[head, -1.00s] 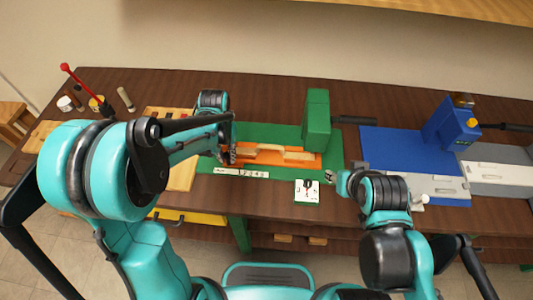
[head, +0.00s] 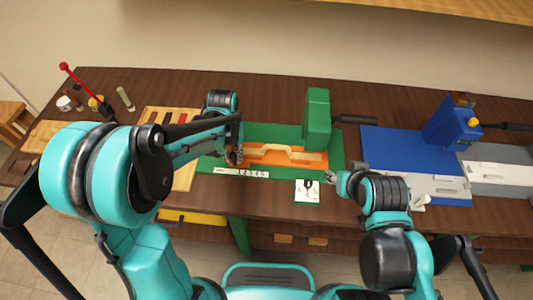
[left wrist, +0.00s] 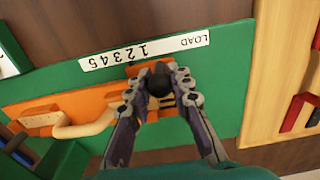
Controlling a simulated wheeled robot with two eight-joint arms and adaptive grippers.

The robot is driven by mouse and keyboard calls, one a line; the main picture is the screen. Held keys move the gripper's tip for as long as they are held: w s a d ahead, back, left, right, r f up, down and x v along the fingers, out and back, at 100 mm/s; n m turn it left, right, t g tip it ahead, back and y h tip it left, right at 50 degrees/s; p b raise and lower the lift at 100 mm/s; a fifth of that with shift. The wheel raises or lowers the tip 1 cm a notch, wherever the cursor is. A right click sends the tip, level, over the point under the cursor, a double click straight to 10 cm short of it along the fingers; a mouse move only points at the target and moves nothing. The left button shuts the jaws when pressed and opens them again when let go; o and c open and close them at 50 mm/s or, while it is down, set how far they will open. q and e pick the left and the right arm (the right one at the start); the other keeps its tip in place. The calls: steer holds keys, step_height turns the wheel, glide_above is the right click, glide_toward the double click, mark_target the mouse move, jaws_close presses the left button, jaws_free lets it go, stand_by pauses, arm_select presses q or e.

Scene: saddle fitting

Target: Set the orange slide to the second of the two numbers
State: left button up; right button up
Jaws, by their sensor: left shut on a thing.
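The orange slide (head: 262,158) lies on the green base plate (head: 336,170) with a tan wooden piece (head: 290,152) on it. The slide shows in the left wrist view (left wrist: 92,101). A white number strip (head: 228,171) marked LOAD and 1 to 5 runs along the plate's near edge; it also shows in the left wrist view (left wrist: 168,46). My left gripper (head: 239,154) is shut on the slide's black knob (left wrist: 159,80). The slide's near end sits by the low numbers; the exact mark is unclear. My right gripper (head: 331,177) is near the plate's right edge; its jaws are too small to tell.
A green upright block (head: 317,118) with a dark handle stands at the plate's right part. A white card (head: 307,191) lies in front; its figures are too small to read. A blue fixture (head: 395,147) stands to the right. A wooden tool tray (head: 186,178) is to the left.

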arm_select(q)
steer(key=shift+d, duration=1)
steer(key=o, duration=0.9)
steer(key=shift+c, duration=0.2)
step_height(320, 180, up, 6)
steer(key=p, duration=0.4)
